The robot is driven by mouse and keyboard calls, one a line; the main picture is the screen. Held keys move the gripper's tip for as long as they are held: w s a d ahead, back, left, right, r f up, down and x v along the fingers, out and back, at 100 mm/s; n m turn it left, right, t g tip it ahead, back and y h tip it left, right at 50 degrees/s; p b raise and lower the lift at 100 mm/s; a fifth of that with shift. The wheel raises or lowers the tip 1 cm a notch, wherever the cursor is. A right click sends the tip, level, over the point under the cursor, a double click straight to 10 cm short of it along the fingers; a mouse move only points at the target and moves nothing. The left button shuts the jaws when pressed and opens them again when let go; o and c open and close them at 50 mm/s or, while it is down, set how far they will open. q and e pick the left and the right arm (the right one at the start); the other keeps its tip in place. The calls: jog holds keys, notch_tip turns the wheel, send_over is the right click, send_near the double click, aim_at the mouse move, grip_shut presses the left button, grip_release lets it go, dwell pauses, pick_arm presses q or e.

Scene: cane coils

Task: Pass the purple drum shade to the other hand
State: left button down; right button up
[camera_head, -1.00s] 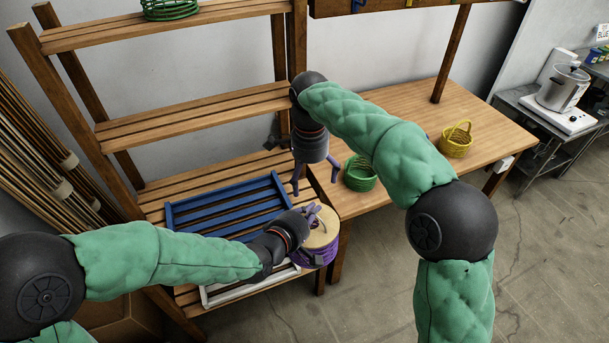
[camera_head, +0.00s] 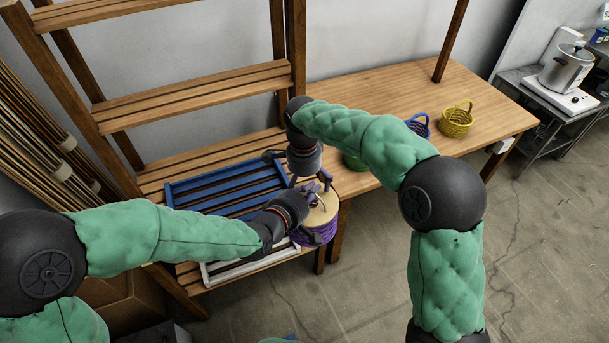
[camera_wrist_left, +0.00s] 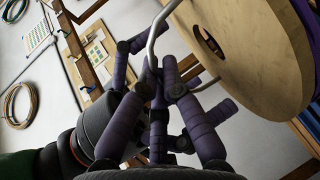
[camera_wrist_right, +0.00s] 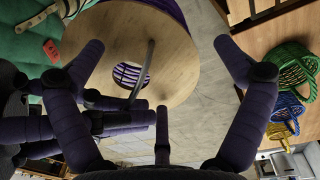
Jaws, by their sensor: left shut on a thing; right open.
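The purple drum shade (camera_head: 318,236) has a pale round wooden top with a hole and purple winding around its side. It hangs near the right front corner of the slatted shelf. My left gripper (camera_head: 311,198) is shut on its bent metal handle, which shows in the left wrist view between the fingers (camera_wrist_left: 155,75). My right gripper (camera_head: 309,182) is just above and behind the shade. In the right wrist view its fingers (camera_wrist_right: 158,55) are spread wide on either side of the wooden top (camera_wrist_right: 115,40) and handle, with the left fingers close by.
A blue slatted tray (camera_head: 225,190) lies on the slatted shelf behind my left forearm, with a white frame (camera_head: 225,276) in front. On the table to the right stand a yellow basket (camera_head: 456,121), a blue basket (camera_head: 419,125) and a green basket (camera_head: 354,162), partly hidden by my right arm.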

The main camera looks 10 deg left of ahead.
jog(key=shift+f, duration=0.45)
jog(key=shift+f, duration=0.1)
jog(key=c, duration=1.8)
grip_shut()
jog(key=shift+f, duration=0.1)
jog(key=shift+s+f, duration=0.1)
jog(key=o, duration=1.8)
grip_release()
jog(key=shift+r, duration=0.35)
